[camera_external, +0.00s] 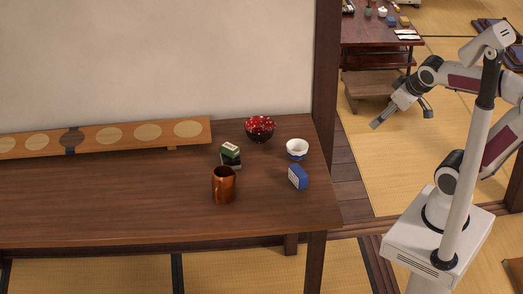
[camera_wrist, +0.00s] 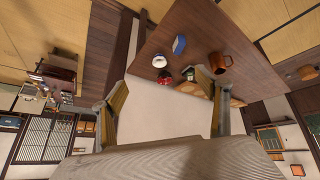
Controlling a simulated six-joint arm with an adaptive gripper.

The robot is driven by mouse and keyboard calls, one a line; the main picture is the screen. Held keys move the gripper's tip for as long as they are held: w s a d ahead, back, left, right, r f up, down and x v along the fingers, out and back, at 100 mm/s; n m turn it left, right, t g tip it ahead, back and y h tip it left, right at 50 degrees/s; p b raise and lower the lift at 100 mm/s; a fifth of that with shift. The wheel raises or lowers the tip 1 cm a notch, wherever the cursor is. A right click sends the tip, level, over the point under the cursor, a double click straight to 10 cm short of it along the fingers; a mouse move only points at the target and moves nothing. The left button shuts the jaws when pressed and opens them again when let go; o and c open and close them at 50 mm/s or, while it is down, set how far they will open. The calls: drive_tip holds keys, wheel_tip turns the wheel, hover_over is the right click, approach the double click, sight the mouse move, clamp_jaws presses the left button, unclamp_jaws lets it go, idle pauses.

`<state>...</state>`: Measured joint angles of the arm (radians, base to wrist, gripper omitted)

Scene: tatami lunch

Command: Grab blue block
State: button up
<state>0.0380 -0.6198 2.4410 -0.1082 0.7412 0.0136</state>
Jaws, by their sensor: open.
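The blue block (camera_external: 297,177) has a white side and sits on the dark wooden table (camera_external: 120,205), near its right end. It also shows in the wrist view (camera_wrist: 179,44), upper middle, beyond my fingers. My gripper (camera_external: 376,124) is off the table's right side, up and to the right of the block in the external view, clearly apart from it. In the wrist view my gripper (camera_wrist: 160,90) has its two fingers spread wide with nothing between them in grasp.
Near the block are a white-and-blue bowl (camera_external: 297,150), a red speckled bowl (camera_external: 260,128), a copper mug (camera_external: 223,186) and a green box (camera_external: 230,150) on a dark item. A long board with pale discs (camera_external: 110,136) lies behind. The table's left front is clear.

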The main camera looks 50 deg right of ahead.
drive_tip(key=w+d+r+n+t+h, duration=0.15)
drive_tip(key=w+d, duration=0.25)
drive_tip(key=w, duration=0.7)
drive_tip(key=w+d+r+n+t, duration=0.15)
drive_tip(key=w+d, duration=0.25)
drive_tip(key=w, duration=0.8)
drive_tip(key=w+d+f+n+t+y, duration=0.1)
drive_tip(key=w+f+n+t+y, duration=0.1)
drive_tip(key=w+f, duration=0.35)
drive_tip(key=w+f+n+t+y, duration=0.1)
drive_tip(key=w+f+n+y, duration=0.15)
drive_tip(key=w, duration=0.65)
drive_tip(key=n+g+y, duration=0.5)
drive_tip(key=n+y, duration=0.1)
drive_tip(key=y, duration=0.8)
approach(303, 171)
drive_tip(key=shift+m, duration=0.25)
drive_tip(key=w+a, duration=0.2)
drive_tip(key=w, duration=0.1)
drive_tip(key=shift+a+f, duration=0.2)
drive_tip(key=shift+a, duration=0.2)
drive_tip(key=shift+s+f+y, duration=0.3)
drive_tip(key=shift+s+f, duration=0.05)
drive_tip(key=shift+s, duration=0.1)
drive_tip(key=shift+x, duration=1.3)
